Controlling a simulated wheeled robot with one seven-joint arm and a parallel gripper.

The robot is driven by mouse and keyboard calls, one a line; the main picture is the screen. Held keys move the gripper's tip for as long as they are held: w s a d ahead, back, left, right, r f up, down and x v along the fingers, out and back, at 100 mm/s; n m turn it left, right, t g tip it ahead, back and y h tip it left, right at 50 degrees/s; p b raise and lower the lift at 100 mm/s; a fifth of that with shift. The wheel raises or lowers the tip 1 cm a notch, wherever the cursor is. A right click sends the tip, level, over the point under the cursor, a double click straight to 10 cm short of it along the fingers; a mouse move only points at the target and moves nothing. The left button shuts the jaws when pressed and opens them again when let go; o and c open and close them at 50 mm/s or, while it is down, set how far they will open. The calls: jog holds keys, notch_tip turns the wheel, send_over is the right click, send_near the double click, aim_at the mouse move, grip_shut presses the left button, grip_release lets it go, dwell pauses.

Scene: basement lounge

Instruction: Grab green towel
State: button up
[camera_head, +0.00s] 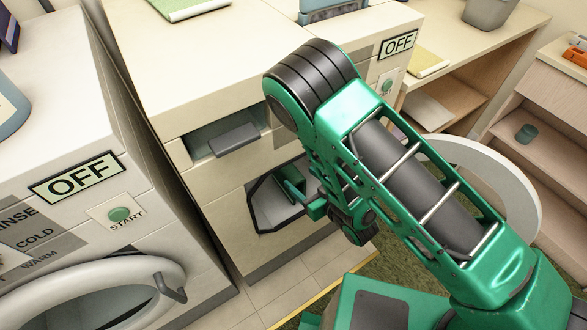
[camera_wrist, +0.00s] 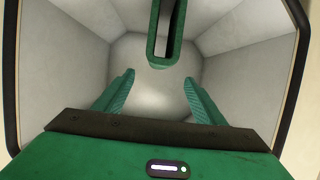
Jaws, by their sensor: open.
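My gripper (camera_wrist: 160,79) is open inside the dark-rimmed opening (camera_head: 262,222) of the middle machine, with nothing seen between its fingers. The wrist view shows bare grey walls (camera_wrist: 68,65) around it. A green slotted loop (camera_wrist: 161,62) shows at the top of that view, ahead of the fingers; I cannot tell whether it is part of me. In the head view, my gripper (camera_head: 290,186) is partly hidden by the opening and my arm. No green towel is clearly seen. A flat green-edged item (camera_head: 188,8) lies on top of the machine; I cannot tell whether it is cloth.
A front-loading machine (camera_head: 125,215) with a round door stands at left. A drawer (camera_head: 222,138) juts out above the opening. A white round door (camera_head: 495,175) stands open behind my arm. A wooden shelf (camera_head: 555,95) is at right. Some floor (camera_head: 285,285) is clear below.

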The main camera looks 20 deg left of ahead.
aim_at(291, 169)
jog(key=x, duration=0.5)
jog(key=shift+w+f, duration=0.1)
jog(key=shift+w, duration=0.25)
jog(key=shift+x, duration=2.35)
jog(key=shift+s+a, duration=0.1)
jog(key=c, duration=1.6)
